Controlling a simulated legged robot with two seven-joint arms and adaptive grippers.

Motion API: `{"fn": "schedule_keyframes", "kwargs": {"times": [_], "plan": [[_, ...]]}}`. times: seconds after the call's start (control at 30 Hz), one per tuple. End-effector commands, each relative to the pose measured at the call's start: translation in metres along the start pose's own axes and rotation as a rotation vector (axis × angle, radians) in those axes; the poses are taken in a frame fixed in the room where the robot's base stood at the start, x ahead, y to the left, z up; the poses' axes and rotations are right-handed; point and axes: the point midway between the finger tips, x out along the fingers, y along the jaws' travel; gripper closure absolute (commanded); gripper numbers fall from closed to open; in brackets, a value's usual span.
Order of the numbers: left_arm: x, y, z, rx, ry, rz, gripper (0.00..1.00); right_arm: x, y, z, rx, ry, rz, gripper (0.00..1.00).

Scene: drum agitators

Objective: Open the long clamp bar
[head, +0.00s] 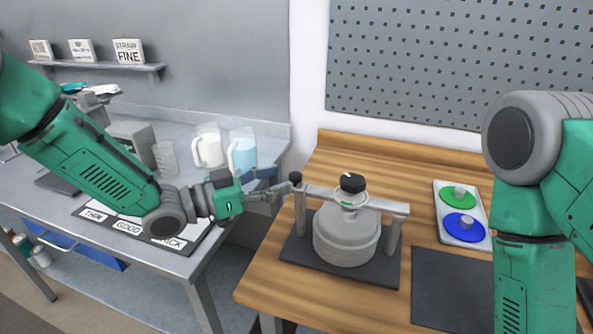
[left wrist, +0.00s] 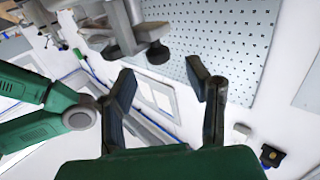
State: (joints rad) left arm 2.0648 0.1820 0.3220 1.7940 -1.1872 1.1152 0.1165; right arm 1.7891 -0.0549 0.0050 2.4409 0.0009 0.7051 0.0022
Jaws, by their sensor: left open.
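The long clamp bar (head: 385,204) is a grey bar lying across the top of a grey drum-shaped vessel (head: 346,240), resting on two posts. My left gripper (head: 279,184) is open and empty, close to that left end. In the left wrist view a black knob (left wrist: 157,53) and grey metal parts (left wrist: 124,28) appear beyond the open fingertips (left wrist: 160,80). Whether the fingers touch the knob is unclear. My right arm shows at the right; its gripper is out of view.
The vessel stands on a dark base plate (head: 298,250) on the wooden bench (head: 270,276). A tray (head: 443,193) with green and blue discs lies to the right, near a dark mat (head: 450,288). Jugs (head: 208,150) stand on the grey table at left.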

Motion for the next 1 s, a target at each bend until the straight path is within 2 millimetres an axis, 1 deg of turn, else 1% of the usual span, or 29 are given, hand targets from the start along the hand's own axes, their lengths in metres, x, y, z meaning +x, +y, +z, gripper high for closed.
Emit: {"fn": "schedule_keyframes", "kwargs": {"times": [0.03, 0.1, 0.23, 0.4, 0.67, 0.7, 0.77, 0.8, 0.83, 1.0], "plan": [[0.010, 0.000, 0.000, 0.001, -0.001, 0.002, 0.55, -0.002, 0.000, 0.000, 0.000, 0.000, 0.000, 0.37], [0.021, 0.000, 0.000, 0.000, 0.001, 0.001, 0.55, -0.003, 0.000, 0.000, 0.001, 0.000, 0.000, 0.37], [0.035, -0.002, 0.000, -0.001, 0.002, -0.001, 0.55, -0.005, 0.000, 0.000, 0.001, 0.000, 0.000, 0.37], [0.044, -0.003, 0.001, -0.004, 0.004, -0.002, 0.55, -0.005, 0.000, 0.000, 0.001, 0.000, 0.000, 0.37], [0.048, -0.001, 0.000, -0.002, 0.001, -0.002, 0.55, -0.005, 0.000, -0.001, 0.000, 0.000, 0.000, 0.37], [0.048, -0.001, 0.000, -0.002, 0.001, -0.002, 0.63, -0.005, 0.000, -0.001, 0.000, 0.000, 0.000, 0.37], [0.049, -0.001, 0.000, -0.001, 0.000, -0.001, 0.84, -0.005, 0.000, -0.001, 0.000, 0.000, 0.000, 0.37], [0.049, -0.001, 0.000, -0.001, 0.000, -0.001, 0.98, -0.005, 0.000, -0.001, 0.000, 0.000, 0.000, 0.37], [0.049, -0.001, 0.000, -0.001, 0.000, -0.001, 1.00, -0.005, 0.000, -0.001, 0.000, 0.001, 0.000, 0.37], [0.048, -0.001, 0.000, -0.002, 0.001, 0.000, 1.00, -0.005, 0.000, -0.001, 0.001, 0.001, 0.000, 0.37]]}}
